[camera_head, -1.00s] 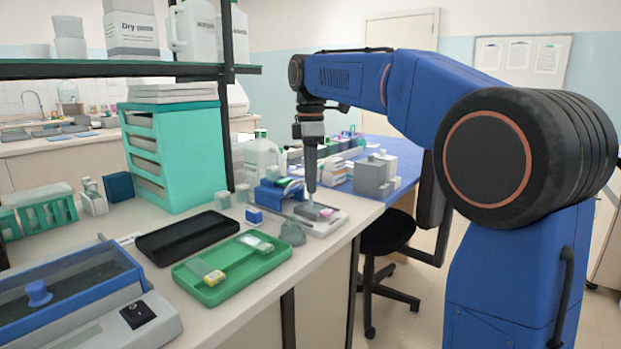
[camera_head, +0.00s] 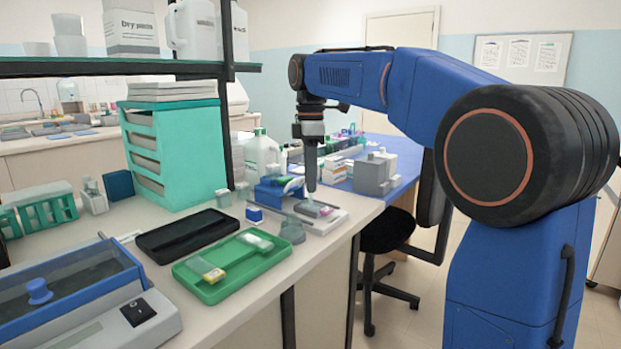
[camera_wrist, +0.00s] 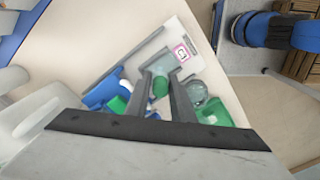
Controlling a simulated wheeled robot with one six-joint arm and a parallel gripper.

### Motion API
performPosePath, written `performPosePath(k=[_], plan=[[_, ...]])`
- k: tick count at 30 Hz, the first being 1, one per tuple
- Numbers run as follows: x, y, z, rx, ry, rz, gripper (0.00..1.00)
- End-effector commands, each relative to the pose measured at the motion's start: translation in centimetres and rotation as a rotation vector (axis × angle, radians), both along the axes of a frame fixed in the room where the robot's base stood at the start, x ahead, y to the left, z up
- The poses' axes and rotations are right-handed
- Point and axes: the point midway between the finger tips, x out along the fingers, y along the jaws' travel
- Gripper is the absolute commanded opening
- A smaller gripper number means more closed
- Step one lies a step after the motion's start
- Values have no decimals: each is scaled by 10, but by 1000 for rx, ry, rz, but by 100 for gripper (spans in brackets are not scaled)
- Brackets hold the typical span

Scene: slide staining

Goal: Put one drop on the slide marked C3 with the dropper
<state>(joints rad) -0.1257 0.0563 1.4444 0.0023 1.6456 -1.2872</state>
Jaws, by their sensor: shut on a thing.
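My gripper (camera_head: 311,172) points down over the white slide stand (camera_head: 327,224) near the counter's right front edge. It is shut on the dropper, whose pale tip (camera_head: 311,186) shows below the fingers. In the wrist view, the dropper's green bulb (camera_wrist: 160,86) sits between the two fingers. The tip is above the grey part of the stand; I cannot tell whether it touches. A slide's pink-edged label (camera_wrist: 181,52) lies just beyond the fingers in the wrist view. It begins with C, but its digit is too small to read surely. The rest of this slide is hidden or unclear.
A small glass beaker (camera_head: 293,231) stands left of the stand. A green tray (camera_head: 218,281) with slides and a black tray (camera_head: 187,236) lie further left. A blue holder (camera_head: 277,194) and a white bottle (camera_head: 262,153) stand behind. Grey blocks (camera_head: 373,174) stand to the right.

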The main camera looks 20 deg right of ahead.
Motion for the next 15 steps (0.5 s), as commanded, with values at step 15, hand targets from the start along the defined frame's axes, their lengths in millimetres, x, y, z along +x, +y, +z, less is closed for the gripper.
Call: performPosePath(k=[15], plan=[[1,0,13,0,1,0,1]])
